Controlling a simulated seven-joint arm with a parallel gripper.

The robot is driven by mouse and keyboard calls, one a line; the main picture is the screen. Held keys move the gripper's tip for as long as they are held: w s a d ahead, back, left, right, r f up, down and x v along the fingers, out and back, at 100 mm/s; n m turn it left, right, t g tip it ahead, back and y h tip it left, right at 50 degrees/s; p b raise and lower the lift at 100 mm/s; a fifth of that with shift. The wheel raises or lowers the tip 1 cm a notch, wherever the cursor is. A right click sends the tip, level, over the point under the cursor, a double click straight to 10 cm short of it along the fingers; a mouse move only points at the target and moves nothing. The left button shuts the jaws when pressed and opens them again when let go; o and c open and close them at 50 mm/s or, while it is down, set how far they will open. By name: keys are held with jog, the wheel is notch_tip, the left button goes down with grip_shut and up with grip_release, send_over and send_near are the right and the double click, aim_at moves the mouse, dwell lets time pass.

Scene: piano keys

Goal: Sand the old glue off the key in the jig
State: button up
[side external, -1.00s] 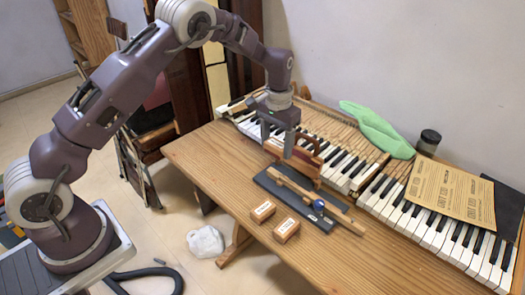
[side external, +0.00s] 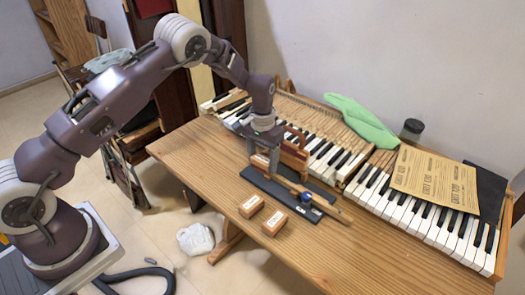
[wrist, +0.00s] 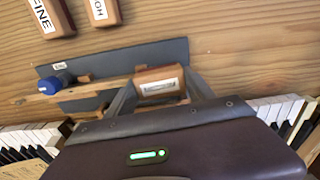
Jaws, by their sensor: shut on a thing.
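My gripper (side external: 263,166) is shut on a wooden block (wrist: 158,86) with a pale label too small to read. In the wrist view the block sits between the two fingers. In the side view it is over the left end of the jig (side external: 316,213), a dark board on the table. A long pale wooden key (side external: 322,201) lies along the jig, beside a blue knob (side external: 305,197), which also shows in the wrist view (wrist: 62,79). I cannot tell whether the block touches the key. The glue is not visible.
Two labelled blocks (side external: 250,206) (side external: 274,222) lie in front of the jig; one reads FINE (wrist: 48,15). A wooden rack (side external: 295,152) stands close behind my gripper. The keyboard (side external: 400,208), a green cloth (side external: 360,122) and a dark jar (side external: 411,131) are behind. The left tabletop is clear.

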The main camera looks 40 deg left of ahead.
aim_at(294, 186)
jog(key=shift+d, duration=5.8)
jog(key=shift+a, duration=5.9)
jog(key=shift+r, duration=4.1)
jog(key=shift+d, duration=0.1)
